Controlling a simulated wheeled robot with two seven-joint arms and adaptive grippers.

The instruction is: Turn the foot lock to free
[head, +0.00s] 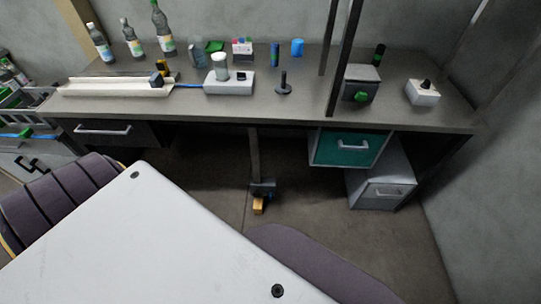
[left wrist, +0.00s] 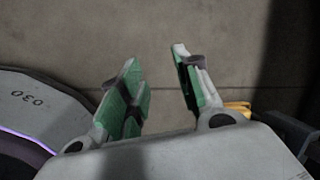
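The foot lock (head: 263,187) is a small dark block low on a post under the bench in the head view. A yellow-orange pedal (head: 258,207) sticks out at its front, close to the floor. In the left wrist view, a yellow piece (left wrist: 238,108), apparently this pedal, shows partly behind the right finger. My left gripper (left wrist: 155,75) is open, with green pads apart and nothing between them. The yellow piece lies to the right of the fingers, not between them; I cannot tell if they touch. My right gripper is in neither view.
The workbench (head: 300,108) spans the back, with bottles, a white tray and small devices on it. A teal drawer (head: 350,147) and a grey cabinet (head: 385,188) stand under its right side. Bare floor (head: 205,190) surrounds the foot lock.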

